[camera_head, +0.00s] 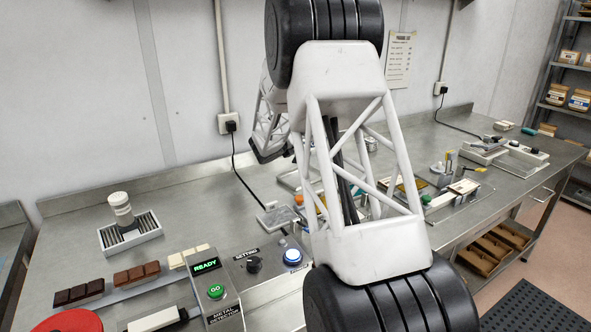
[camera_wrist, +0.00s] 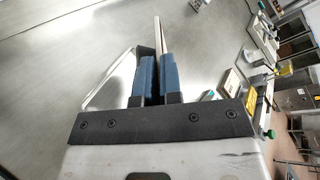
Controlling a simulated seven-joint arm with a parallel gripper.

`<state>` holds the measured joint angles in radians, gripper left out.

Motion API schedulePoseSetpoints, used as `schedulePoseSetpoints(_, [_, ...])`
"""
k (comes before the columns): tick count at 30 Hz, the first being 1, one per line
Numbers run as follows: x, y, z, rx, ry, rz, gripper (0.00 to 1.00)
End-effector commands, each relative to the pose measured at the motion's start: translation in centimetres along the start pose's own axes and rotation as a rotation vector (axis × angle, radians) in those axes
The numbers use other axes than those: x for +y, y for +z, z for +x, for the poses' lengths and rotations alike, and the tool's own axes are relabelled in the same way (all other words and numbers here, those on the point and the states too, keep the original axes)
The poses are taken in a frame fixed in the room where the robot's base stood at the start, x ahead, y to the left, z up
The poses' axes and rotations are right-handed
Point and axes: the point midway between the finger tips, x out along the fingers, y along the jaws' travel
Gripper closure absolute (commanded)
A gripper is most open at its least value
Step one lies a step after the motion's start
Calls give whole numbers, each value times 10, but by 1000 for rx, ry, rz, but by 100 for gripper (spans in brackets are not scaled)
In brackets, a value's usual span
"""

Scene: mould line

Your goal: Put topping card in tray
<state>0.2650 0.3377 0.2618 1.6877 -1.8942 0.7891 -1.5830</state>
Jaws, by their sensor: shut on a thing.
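In the wrist view my gripper (camera_wrist: 157,75) has its two blue fingers closed on a thin, flat piece (camera_wrist: 158,34), seen almost edge-on and standing out past the fingertips. It looks like the topping card; its face and any print do not show. A shallow, light-rimmed metal tray (camera_wrist: 98,97) lies left of the fingers, partly hidden by them; I cannot tell if it is the task's tray. In the head view my arm hides much of the bench middle, and the gripper and card cannot be made out there.
The steel bench (camera_head: 75,230) carries a control box (camera_head: 213,291) reading READY, chocolate bars (camera_head: 136,273), and a slotted rack (camera_head: 130,234) with a white cylinder at left. Small fixtures (camera_head: 497,150) stand at the right. Bench between rack and wall is bare.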

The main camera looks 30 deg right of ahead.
Motion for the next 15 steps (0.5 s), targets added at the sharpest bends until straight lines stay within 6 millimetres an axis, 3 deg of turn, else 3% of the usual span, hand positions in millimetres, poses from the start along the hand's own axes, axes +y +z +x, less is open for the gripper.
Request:
schedulePoseSetpoints(9, [28,-30,12,1,1,-2,100])
schedulePoseSetpoints(15, [33,-36,15,0,0,0,100])
